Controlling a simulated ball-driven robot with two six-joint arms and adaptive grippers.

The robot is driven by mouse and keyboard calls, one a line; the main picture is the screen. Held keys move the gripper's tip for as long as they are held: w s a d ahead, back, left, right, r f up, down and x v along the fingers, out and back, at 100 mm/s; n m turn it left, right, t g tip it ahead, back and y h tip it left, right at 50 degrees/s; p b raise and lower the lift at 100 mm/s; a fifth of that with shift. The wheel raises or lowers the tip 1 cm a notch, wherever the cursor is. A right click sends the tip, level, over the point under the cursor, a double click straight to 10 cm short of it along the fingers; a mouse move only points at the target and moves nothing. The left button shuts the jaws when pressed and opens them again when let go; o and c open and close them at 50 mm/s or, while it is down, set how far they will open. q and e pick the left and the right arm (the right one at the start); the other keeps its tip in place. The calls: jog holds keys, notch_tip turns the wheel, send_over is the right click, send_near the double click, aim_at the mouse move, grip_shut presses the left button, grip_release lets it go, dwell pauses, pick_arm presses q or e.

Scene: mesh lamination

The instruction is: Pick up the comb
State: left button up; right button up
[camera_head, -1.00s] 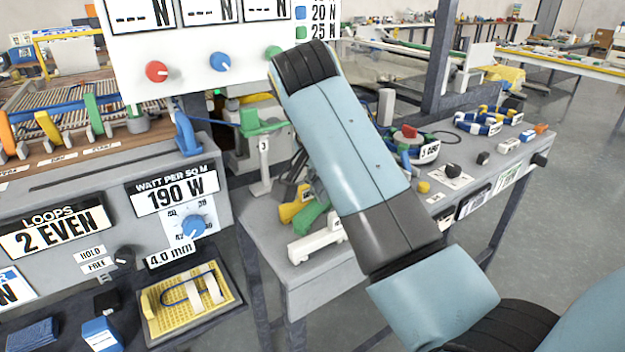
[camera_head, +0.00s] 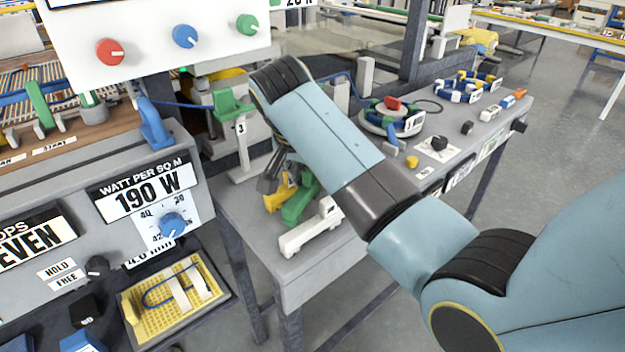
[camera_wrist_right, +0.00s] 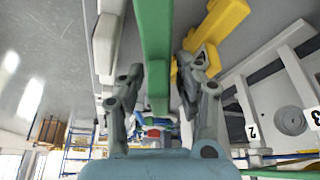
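Three hand tools lie side by side on the grey side table: a yellow one (camera_head: 277,199), a green one (camera_head: 300,201) and a white one (camera_head: 311,229) with short projections. I cannot tell for certain which is the comb. My right gripper (camera_head: 272,178) hangs low by the yellow and green tools, partly hidden by my arm. In the right wrist view its fingers (camera_wrist_right: 157,85) are apart, with the green tool (camera_wrist_right: 153,35) lined up between them. Gaps show on both sides of it. The white tool (camera_wrist_right: 105,40) and yellow tool (camera_wrist_right: 222,25) flank it. My left gripper is out of view.
A white stand marked 3 with a green top (camera_head: 232,108) stands close to the tools. A round fixture with a red knob (camera_head: 392,104) sits further back. The table's front corner is bare.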

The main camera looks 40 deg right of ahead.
jog(key=shift+x, duration=1.2)
grip_shut()
jog(key=shift+r, duration=0.2)
